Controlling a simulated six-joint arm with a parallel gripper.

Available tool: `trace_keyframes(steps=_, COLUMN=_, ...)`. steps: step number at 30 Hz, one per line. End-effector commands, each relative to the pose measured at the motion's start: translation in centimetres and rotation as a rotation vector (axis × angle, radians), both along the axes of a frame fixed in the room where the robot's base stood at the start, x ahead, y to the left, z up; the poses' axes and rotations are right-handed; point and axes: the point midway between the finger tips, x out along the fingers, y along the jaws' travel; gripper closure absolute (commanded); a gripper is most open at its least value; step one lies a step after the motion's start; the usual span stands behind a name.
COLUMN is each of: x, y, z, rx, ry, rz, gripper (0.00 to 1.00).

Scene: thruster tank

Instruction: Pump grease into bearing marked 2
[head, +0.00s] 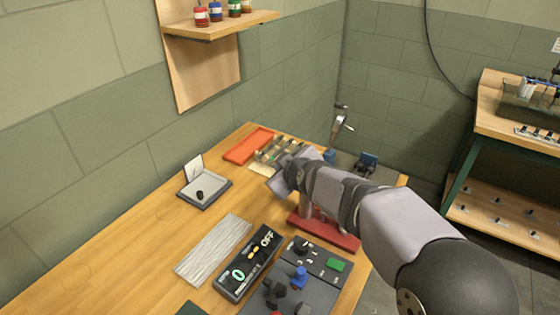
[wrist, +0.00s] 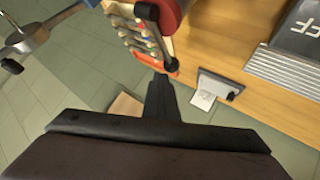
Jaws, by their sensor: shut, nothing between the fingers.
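My gripper (wrist: 161,82) is shut and empty, its dark fingers together in the wrist view. In the head view my arm hides most of it. In the wrist view, a red body with a dark lever (wrist: 148,14) is close beyond the fingertips; I cannot tell if they touch. In the head view a red base (head: 340,238) shows on the bench, partly behind my arm. A rack of small pale and coloured pieces (head: 277,151) is at the back of the bench, also in the wrist view (wrist: 128,28). I cannot make out any bearing marked 2.
An orange tray (head: 247,146) lies by the rack. A grey tray (head: 216,183) holds a black knob and a white card. A ribbed grey plate (head: 213,250), a display reading 0 and OFF (head: 248,264) and a control panel (head: 319,285) are nearer. Bare wood shows at left.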

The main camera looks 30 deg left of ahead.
Motion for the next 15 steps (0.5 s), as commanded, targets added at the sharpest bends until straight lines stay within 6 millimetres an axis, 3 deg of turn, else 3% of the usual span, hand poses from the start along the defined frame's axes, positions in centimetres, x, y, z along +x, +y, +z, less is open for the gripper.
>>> trace_keyframes(steps=15, x=0.0, y=-0.5, z=1.3, rx=-0.004, ry=0.003, rz=0.001, gripper=1.00)
